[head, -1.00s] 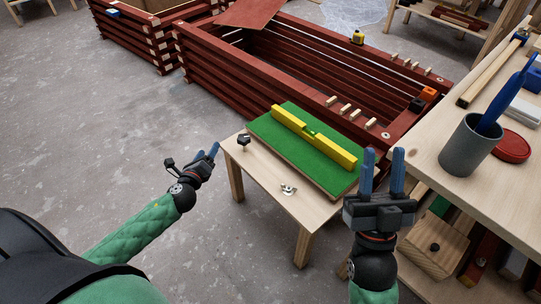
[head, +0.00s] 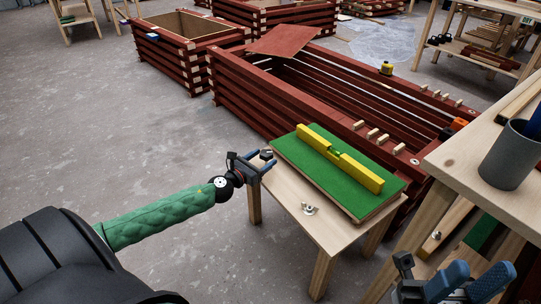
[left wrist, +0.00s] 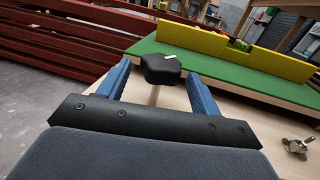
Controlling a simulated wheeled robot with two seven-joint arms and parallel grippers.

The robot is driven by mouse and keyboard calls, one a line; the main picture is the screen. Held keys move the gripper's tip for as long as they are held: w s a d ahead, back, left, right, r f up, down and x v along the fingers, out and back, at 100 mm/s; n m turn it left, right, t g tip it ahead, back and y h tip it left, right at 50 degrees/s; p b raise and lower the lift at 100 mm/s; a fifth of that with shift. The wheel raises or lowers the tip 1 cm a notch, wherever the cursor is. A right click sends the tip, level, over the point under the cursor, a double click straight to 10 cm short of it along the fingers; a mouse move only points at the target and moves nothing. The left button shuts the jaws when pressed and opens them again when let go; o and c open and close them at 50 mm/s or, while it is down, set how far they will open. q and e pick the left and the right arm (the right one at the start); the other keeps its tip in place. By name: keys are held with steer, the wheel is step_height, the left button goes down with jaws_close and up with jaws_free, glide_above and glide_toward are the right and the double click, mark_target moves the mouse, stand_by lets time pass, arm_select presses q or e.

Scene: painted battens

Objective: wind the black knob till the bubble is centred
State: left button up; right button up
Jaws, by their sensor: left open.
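The black knob (head: 266,153) stands at the left corner of the small wooden table. In the left wrist view the knob (left wrist: 161,68) has a white mark on top and sits on a thin stem. My left gripper (head: 263,162) is open, its blue fingers on either side of the knob with gaps visible. The yellow spirit level (head: 360,172) lies on the green board (head: 316,178). Its green vial (head: 336,153) is too small to show where the bubble is. My right gripper (head: 470,280) is open and empty at the lower right.
A silver metal fitting (head: 309,209) sits on the table's bare wood (head: 325,228) in front of the board. A red slatted frame (head: 290,88) stands just behind. A workbench with a grey cup (head: 509,158) is close on the right. The floor at left is clear.

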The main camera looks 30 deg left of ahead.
mark_target(270, 154)
arm_select(q)
steer(key=shift+w+d, duration=0.2)
steer(key=shift+w, duration=0.8)
steer(key=shift+w+d, duration=0.15)
steer(key=shift+w, duration=0.85)
